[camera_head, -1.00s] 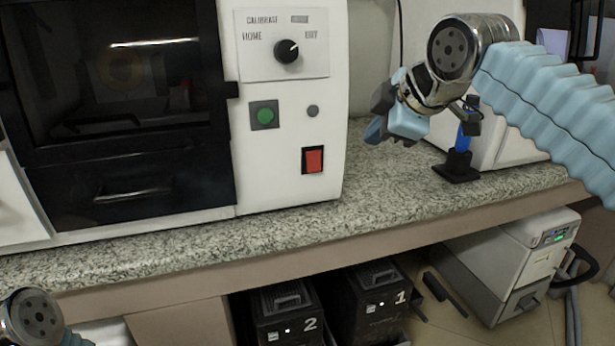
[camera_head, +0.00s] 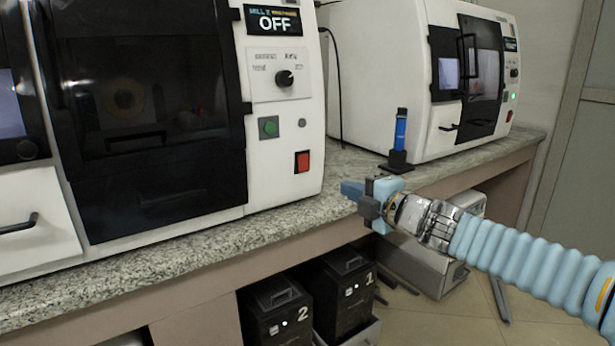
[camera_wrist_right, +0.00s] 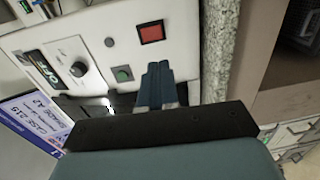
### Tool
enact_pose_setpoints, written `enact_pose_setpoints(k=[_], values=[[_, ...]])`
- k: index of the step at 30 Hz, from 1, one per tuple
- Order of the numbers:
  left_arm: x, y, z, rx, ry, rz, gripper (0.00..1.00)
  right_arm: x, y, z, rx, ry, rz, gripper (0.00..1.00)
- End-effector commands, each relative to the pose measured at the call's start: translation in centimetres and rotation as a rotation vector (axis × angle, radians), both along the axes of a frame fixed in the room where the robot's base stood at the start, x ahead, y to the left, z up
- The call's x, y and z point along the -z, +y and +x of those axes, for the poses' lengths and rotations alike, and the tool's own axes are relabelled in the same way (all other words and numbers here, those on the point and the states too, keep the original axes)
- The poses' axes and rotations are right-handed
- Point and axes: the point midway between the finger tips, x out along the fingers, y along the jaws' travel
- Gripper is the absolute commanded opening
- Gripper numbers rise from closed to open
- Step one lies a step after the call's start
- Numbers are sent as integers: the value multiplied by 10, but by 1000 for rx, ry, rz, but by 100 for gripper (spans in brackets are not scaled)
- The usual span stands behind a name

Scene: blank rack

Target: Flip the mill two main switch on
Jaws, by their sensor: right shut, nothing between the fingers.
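The mill two machine (camera_head: 315,115) is a white cabinet whose display (camera_head: 273,20) reads "MILL 2" and "OFF". Its red rocker switch (camera_head: 302,161) sits low on the front panel, below a green button (camera_head: 268,127) and a dial (camera_head: 284,78). My right gripper (camera_head: 352,190) is shut and empty, in front of and to the right of the red switch, apart from it. In the right wrist view the shut blue fingers (camera_wrist_right: 158,75) point toward the panel just below the red switch (camera_wrist_right: 151,32). My left gripper is out of view.
A blue tool in a black stand (camera_head: 399,140) stands on the granite counter (camera_head: 230,232) right of the machine. A second white machine (camera_head: 400,60) stands further right. Black boxes marked 2 (camera_head: 280,312) and 1 (camera_head: 345,295) are under the counter.

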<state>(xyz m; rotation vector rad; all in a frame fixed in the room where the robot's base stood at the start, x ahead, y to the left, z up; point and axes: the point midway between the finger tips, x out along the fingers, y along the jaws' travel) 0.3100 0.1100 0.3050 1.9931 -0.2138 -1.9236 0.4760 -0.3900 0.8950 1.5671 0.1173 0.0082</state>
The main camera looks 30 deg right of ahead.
Motion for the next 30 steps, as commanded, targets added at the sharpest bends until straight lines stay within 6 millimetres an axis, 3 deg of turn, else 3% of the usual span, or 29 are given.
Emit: enact_pose_setpoints(k=[8, 24, 30], values=[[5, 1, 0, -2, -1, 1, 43, 3, 1, 10, 0, 1, 0, 0], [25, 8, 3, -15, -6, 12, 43, 9, 9, 114, 1, 2, -1, 0], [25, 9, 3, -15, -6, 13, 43, 9, 11, 135, 1, 0, -2, 0]])
